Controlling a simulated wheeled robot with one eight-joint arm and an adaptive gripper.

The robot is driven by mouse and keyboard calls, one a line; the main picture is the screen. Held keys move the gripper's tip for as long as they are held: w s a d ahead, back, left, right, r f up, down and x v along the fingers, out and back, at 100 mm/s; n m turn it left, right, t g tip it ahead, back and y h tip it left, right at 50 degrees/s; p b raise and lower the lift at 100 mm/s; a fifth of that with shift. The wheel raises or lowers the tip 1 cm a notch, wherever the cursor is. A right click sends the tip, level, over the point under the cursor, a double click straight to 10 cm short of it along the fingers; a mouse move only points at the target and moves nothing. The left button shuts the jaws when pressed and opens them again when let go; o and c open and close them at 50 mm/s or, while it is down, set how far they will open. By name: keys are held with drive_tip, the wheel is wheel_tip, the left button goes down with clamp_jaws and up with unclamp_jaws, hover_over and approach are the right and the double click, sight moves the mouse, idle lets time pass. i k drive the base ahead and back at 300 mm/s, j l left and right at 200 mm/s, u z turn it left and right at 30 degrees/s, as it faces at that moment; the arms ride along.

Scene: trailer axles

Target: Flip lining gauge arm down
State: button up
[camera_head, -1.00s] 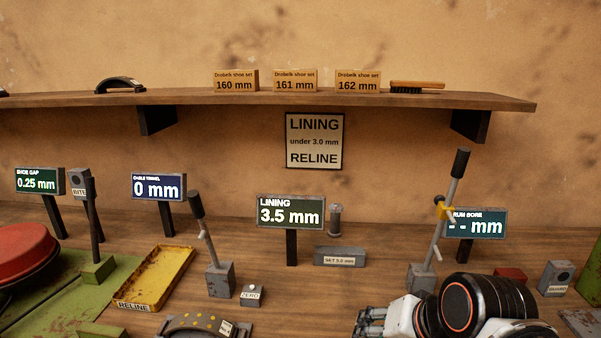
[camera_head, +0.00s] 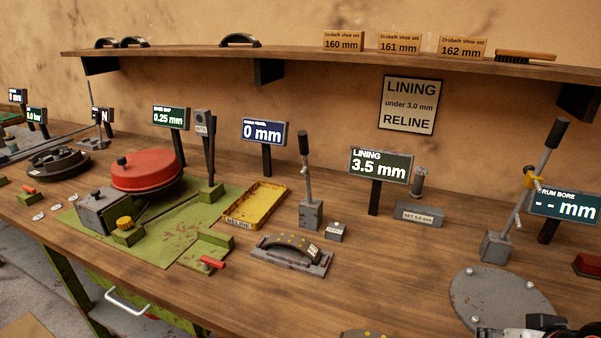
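The lining gauge has a grey block (camera_head: 312,215) on the bench with a thin arm (camera_head: 305,168) standing nearly upright, topped by a black grip. The lining display (camera_head: 380,165) behind it reads 3.5 mm. A dark curved brake shoe (camera_head: 290,247) with yellow dots lies on a grey plate in front of the gauge. My gripper and arm end (camera_head: 545,328) show only as a cut-off part at the bottom right corner, apart from the gauge. The fingers cannot be made out clearly.
A zero button block (camera_head: 337,231) sits right of the gauge, and a yellow reline tray (camera_head: 256,204) left. A taller lever (camera_head: 543,165) with a yellow part stands at the right. A round grey plate (camera_head: 500,297) lies before it. Bench between shoe and plate is mostly clear.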

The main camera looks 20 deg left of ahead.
sight(302, 136)
drive_tip(key=k+z, duration=0.1)
drive_tip(key=z, duration=0.3)
drive_tip(key=k+z, duration=0.1)
drive_tip(key=z, duration=0.3)
drive_tip(key=k+l+z, duration=0.1)
drive_tip(key=z, duration=0.35)
drive_tip(key=k+j+z, duration=0.1)
drive_tip(key=j, duration=0.35)
drive_tip(key=k+j, duration=0.15)
drive_tip(key=j, duration=0.25)
drive_tip(key=k+j+z, duration=0.15)
drive_tip(key=j, duration=0.3)
drive_tip(key=k+j+z, duration=0.1)
drive_tip(key=j, duration=0.3)
drive_tip(key=k+j, duration=0.25)
drive_tip(key=j, duration=0.15)
drive_tip(key=z, duration=0.05)
